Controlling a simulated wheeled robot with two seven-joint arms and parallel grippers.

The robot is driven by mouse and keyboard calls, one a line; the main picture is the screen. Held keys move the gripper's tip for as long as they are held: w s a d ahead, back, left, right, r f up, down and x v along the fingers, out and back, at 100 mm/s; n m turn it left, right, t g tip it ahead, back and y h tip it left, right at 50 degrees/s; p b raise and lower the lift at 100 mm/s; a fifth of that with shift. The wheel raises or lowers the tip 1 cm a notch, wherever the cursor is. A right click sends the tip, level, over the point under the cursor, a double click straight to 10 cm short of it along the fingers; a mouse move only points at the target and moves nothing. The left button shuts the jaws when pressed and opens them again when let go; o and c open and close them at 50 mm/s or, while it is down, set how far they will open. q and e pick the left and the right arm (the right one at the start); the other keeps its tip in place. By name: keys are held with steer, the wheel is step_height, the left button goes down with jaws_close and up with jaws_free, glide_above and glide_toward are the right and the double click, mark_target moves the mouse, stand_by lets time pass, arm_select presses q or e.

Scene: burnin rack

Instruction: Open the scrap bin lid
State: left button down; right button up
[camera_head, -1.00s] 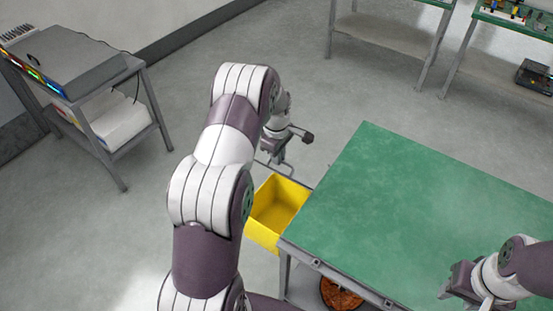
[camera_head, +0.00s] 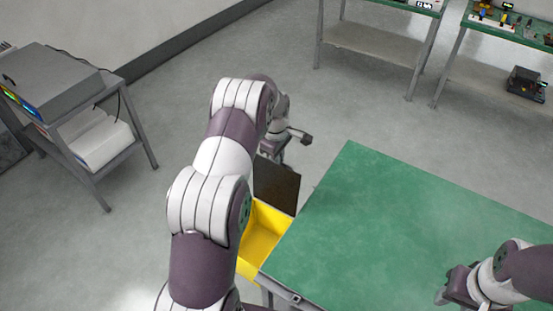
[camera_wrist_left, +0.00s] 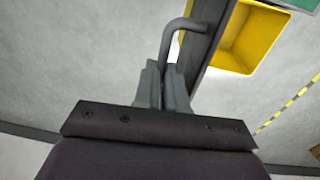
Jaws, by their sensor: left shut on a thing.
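The yellow scrap bin (camera_head: 266,218) stands at the left end of the green-topped table, and its inside shows. Its dark lid (camera_head: 277,187) stands up beyond the bin opening, tilted away from the table front. In the left wrist view the lid (camera_wrist_left: 212,42) shows nearly edge-on beside the yellow bin (camera_wrist_left: 258,38). My left gripper (camera_head: 274,150) is beyond the lid. In the left wrist view its fingers (camera_wrist_left: 165,88) are shut on the grey bent lid handle (camera_wrist_left: 184,25). My right gripper (camera_head: 450,288) is over the table at lower right; its jaws are unclear.
The green table top (camera_head: 400,225) is bare where seen. A grey device (camera_head: 50,80) sits on a metal stand at left. Shelved benches (camera_head: 380,42) with small parts stand at the back. The floor between is clear.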

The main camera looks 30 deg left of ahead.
arm_select(q)
steer(key=shift+s+f, duration=0.3)
steer(key=shift+f, duration=0.1)
steer(key=c, duration=1.3)
jaws_free()
steer(key=shift+o, duration=0.5)
steer(key=shift+w+a+r, duration=0.1)
steer(key=shift+w+a, duration=0.15)
steer(key=shift+d+r, duration=0.1)
steer(key=shift+r, duration=0.05)
step_height(320, 180, up, 6)
steer(key=shift+r+b, duration=0.15)
steer(key=shift+b, duration=0.65)
step_height(320, 180, up, 6)
steer(key=p, duration=0.3)
steer(key=shift+s, duration=0.35)
steer(key=shift+r, duration=0.1)
